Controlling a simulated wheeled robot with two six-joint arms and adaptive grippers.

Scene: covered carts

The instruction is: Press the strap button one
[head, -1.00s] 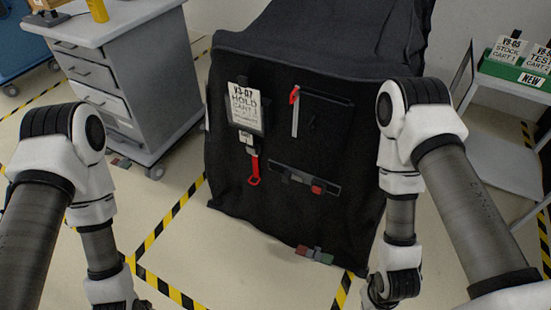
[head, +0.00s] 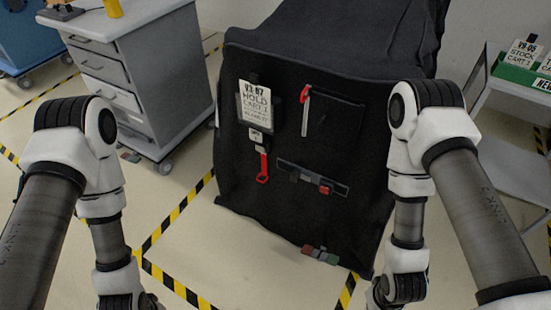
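A cart under a black cover (head: 240,180) stands ahead of me in the head view. A horizontal strap (head: 290,168) with a grey buckle and a small red button (head: 325,189) crosses its front panel. Which part is button one I cannot tell from any marking. A red pull loop (head: 263,170) hangs below a white "V3-07 HOLD CART" tag (head: 256,103). A red-topped strip (head: 306,100) hangs beside a dark pocket. My arms stand left and right of the cart, apart from the strap. Both grippers are cut off or hidden at the bottom edge.
A grey drawer cabinet (head: 150,80) stands at left. A light table (head: 510,130) with a green box (head: 520,78) of labelled cards is at right. Red, grey and green pieces (head: 319,255) sit at the cover's lower edge. Yellow-black tape (head: 175,220) marks the open floor.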

